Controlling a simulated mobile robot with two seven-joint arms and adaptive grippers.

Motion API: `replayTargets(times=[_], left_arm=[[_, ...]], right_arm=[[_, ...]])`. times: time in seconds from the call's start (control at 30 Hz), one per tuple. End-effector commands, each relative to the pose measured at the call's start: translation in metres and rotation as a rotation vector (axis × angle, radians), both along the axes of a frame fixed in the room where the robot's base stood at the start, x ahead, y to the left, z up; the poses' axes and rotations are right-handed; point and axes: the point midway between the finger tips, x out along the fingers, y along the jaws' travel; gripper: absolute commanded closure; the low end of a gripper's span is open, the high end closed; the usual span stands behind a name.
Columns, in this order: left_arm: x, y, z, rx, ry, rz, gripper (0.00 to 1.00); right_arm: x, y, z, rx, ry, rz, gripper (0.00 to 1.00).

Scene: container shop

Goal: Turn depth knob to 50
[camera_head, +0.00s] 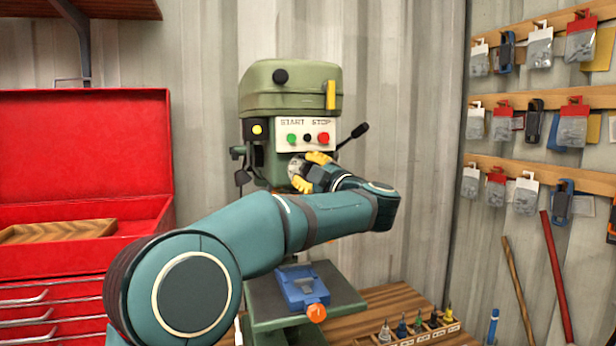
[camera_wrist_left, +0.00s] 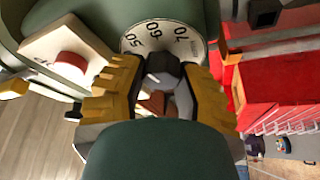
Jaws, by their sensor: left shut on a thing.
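The green drill press (camera_head: 290,90) stands against the corrugated wall in the head view. Its round white depth dial (camera_head: 296,168) is partly covered by my left gripper (camera_head: 314,172). In the left wrist view the dial (camera_wrist_left: 160,34) shows the numbers 50, 60 and 70 on its rim. The dark grey depth knob (camera_wrist_left: 165,70) sits in front of the dial, between the yellow fingers of my left gripper (camera_wrist_left: 163,88), which is shut on it. I cannot tell which number the knob points to. My right gripper is not in view.
Green START (camera_head: 292,138) and red STOP (camera_head: 324,138) buttons sit just above the gripper. A black lever (camera_head: 353,135) sticks out right. A blue vise (camera_head: 300,286) sits on the press table below my arm. A red tool chest (camera_head: 85,215) stands left.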

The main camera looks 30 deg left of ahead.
Motion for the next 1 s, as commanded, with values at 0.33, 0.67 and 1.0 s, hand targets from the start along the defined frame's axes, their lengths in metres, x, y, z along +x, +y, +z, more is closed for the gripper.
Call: replayTargets(times=[0.33,0.67,1.0], left_arm=[[-0.0007,0.0008,0.0021,-0.071,-0.092,0.0,1.0],[-0.0008,0.0009,0.0023,-0.079,-0.101,0.0,1.0],[-0.0008,0.0008,0.0025,-0.079,-0.101,-0.001,0.35]], right_arm=[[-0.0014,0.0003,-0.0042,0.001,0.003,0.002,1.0],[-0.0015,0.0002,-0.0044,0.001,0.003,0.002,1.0],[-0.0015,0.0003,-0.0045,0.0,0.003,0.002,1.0]])
